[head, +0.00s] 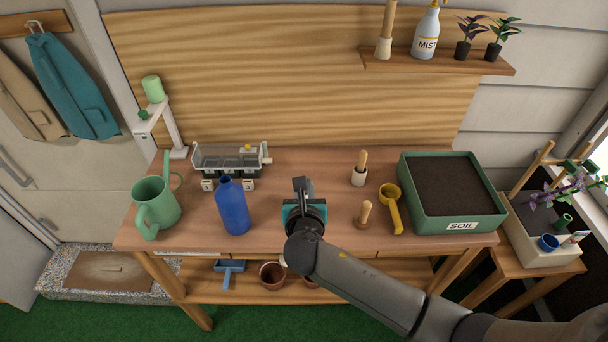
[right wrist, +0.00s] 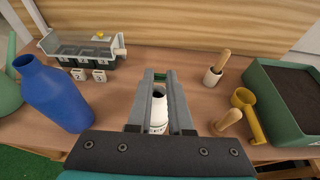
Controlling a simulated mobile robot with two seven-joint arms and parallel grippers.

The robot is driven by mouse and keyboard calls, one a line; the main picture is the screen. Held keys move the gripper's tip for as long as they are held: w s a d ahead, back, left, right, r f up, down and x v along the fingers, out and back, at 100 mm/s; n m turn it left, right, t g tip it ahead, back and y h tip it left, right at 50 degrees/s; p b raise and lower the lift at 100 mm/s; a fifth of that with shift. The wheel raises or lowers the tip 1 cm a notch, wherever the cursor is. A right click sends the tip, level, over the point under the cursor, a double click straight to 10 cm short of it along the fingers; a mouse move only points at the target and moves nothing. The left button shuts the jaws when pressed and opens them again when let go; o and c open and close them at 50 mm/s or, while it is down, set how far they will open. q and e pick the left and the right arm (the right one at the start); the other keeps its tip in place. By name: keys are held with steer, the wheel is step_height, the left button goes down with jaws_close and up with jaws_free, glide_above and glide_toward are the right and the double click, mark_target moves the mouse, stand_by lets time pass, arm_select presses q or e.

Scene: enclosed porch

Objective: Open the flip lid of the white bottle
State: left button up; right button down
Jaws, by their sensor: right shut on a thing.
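The white bottle (right wrist: 158,112) stands between the fingers of my right gripper in the right wrist view, with dark marks on its body and a dark round spot at its top. My right gripper (right wrist: 160,79) is shut on a small green piece between its fingertips, just beyond the bottle's top. This piece looks like the flip lid, but its joint to the bottle is hard to see. In the head view my right gripper (head: 303,186) is over the front middle of the bench and hides the bottle. My left gripper is not in view.
On the wooden bench (head: 330,165), a blue bottle (head: 232,206) and green watering can (head: 155,208) stand left. A divided tray (head: 230,158) is behind. Wooden-handled tools (head: 366,212), a yellow scoop (head: 391,208) and a soil box (head: 450,218) are right.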

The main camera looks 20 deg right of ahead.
steer(key=shift+w+d+r+g+p, duration=0.1)
steer(key=shift+w+r+g+p, duration=0.55)
steer(key=shift+p, duration=1.05)
steer(key=shift+w+d+r+g+y+p, duration=0.15)
steer(key=shift+g+y+p, duration=0.25)
steer(key=shift+g+p, duration=0.45)
steer(key=w+g, duration=0.1)
steer(key=w+g+y, duration=0.1)
steer(key=g, duration=0.1)
steer(key=shift+d+r+g, duration=0.1)
steer(key=shift+d+g, duration=0.2)
steer(key=shift+w+d+g+y, duration=0.1)
steer(key=shift+w+g+y, duration=0.2)
steer(key=shift+g, duration=0.6)
steer(key=c, duration=0.8)
jaws_free()
